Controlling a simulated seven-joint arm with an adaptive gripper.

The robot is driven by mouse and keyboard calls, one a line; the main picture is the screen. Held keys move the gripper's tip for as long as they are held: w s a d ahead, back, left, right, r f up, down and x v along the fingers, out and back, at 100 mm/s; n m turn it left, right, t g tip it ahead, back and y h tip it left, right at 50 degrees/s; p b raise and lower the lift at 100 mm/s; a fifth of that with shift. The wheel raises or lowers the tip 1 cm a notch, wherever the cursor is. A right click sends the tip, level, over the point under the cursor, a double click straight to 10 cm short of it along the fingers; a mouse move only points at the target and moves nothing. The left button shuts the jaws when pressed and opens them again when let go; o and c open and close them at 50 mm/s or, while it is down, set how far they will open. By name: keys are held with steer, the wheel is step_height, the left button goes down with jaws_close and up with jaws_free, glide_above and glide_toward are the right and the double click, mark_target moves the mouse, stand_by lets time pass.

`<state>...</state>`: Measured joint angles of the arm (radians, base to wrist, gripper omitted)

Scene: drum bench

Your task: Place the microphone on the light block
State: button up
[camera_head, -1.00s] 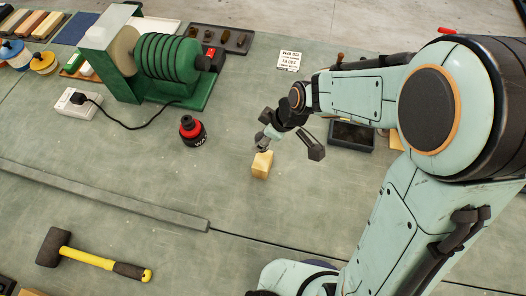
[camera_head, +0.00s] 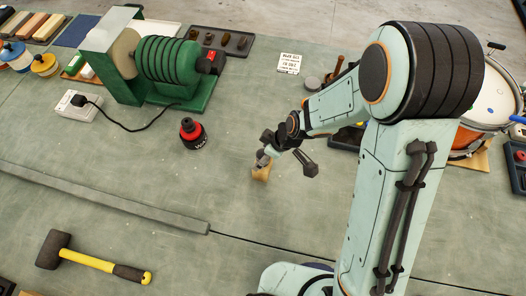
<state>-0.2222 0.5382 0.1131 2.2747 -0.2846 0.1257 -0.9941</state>
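The light block (camera_head: 261,173) is a small pale-wood piece standing on the green bench near the middle of the view. My gripper (camera_head: 285,163) is at the block, its fingers spread wide. One finger overlaps the block's upper part in the picture and the other is out to the right. I cannot tell whether the finger touches the block. I see nothing held between the fingers. I cannot make out a microphone for certain. A small black and red round object (camera_head: 193,134) with white lettering stands upright to the left, apart from my gripper.
A green machine (camera_head: 170,60) with a coil stands at the back left, its cable running to a white socket box (camera_head: 77,103). A mallet (camera_head: 90,259) lies at the front left. A grey strip (camera_head: 110,200) crosses the bench. A drum (camera_head: 490,105) is at right.

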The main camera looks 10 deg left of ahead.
steer(key=shift+r, duration=0.1)
steer(key=v, duration=1.2)
steer(key=s+d+r+m+g+h, duration=0.1)
steer(key=s+d+r+m+h, duration=0.2)
steer(key=s+d+m, duration=0.8)
steer(key=s+r+m, duration=0.2)
steer(key=s+m, duration=0.1)
steer(key=s, duration=0.1)
steer(key=shift+d+r+m+h, duration=0.3)
steer(key=shift+d+r, duration=0.1)
